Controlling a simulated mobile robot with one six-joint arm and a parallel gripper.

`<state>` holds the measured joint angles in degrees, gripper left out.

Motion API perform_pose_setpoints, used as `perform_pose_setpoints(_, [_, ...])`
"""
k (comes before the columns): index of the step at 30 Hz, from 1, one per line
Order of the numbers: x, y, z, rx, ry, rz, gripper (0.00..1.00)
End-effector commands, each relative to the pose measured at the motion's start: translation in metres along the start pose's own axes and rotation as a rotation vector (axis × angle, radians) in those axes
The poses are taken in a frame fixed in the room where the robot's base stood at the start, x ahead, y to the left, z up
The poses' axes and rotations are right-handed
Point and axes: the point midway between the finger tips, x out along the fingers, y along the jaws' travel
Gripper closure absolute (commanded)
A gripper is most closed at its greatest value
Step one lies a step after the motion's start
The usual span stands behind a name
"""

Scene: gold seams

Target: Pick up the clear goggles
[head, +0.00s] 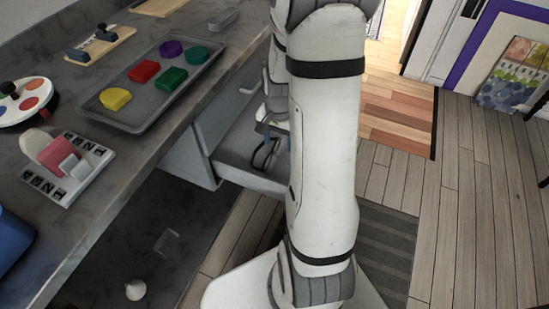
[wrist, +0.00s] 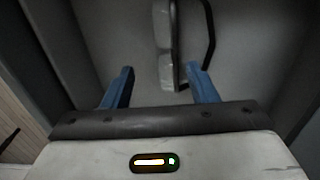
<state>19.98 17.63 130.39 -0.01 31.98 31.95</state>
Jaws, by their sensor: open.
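The clear goggles (wrist: 166,70) lie on the floor of an open drawer, with two pale lens parts in a line and a dark strap curving to their right in the wrist view. In the head view a dark loop, apparently their strap (head: 263,154), shows in the drawer. My gripper (wrist: 160,68) is open, its two blue fingers apart. The near end of the goggles appears between the fingertips, closer to the right one. I cannot tell how far above the drawer floor the fingertips are. In the head view my arm hides most of the gripper.
The open drawer (head: 235,172) has walls close around my gripper. Wooden floor (head: 465,200) is free to the right.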

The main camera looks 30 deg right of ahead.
Motion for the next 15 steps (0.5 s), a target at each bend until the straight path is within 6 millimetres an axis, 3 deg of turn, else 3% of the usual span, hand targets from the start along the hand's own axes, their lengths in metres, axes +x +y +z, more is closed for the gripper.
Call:
perform_pose_setpoints(10, [0.047,-0.007,0.004,-0.001,-0.003,0.002,0.47])
perform_pose_setpoints(15, [0.054,-0.007,0.003,-0.001,0.000,0.000,0.47])
